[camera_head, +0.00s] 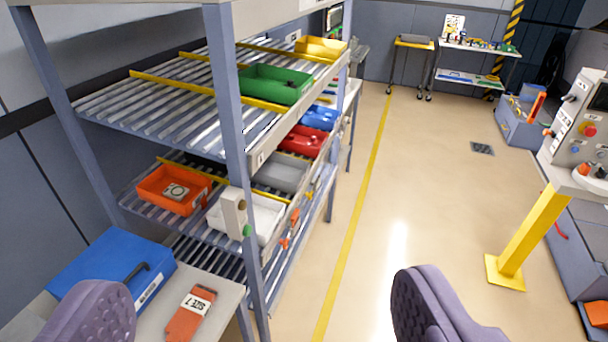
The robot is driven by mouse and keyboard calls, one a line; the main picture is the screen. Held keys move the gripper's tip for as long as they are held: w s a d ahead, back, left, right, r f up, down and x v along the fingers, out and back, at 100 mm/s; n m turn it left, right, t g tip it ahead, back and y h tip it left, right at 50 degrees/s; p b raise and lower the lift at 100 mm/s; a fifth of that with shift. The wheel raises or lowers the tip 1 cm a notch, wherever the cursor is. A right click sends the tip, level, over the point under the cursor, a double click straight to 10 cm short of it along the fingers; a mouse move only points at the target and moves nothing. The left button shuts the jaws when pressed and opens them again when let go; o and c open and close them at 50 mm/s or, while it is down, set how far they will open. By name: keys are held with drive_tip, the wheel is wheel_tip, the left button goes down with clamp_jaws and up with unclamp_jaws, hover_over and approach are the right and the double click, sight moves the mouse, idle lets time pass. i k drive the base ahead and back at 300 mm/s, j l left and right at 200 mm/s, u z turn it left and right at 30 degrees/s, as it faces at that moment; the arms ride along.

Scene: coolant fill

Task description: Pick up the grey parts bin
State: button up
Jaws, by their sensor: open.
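The grey parts bin (283,172) sits on the middle shelf of the rack at the left centre, between the white bin and the red bin. It looks upright, and its far end is partly hidden by the shelf above and the front rail. My gripper (262,318) shows as two purple padded fingers at the bottom of the view, set wide apart. It is open with nothing between the fingers, and it is well short of the grey bin.
The rack's blue-grey post (229,120) stands between my gripper and the shelves. A white bin (262,217), orange bin (172,190), red bin (303,140) and blue bin (320,117) share the shelf. A blue case (105,265) lies at lower left. The floor (400,190) is clear.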

sight(281, 172)
drive_tip(key=i+l+u, duration=0.15)
drive_tip(key=i+l, duration=0.6)
drive_tip(key=i+l+u, duration=0.15)
drive_tip(key=i+l, duration=0.55)
drive_tip(key=l, duration=0.15)
drive_tip(key=i+l+u, duration=0.25)
drive_tip(key=i+l, duration=1.15)
drive_tip(key=i, duration=0.1)
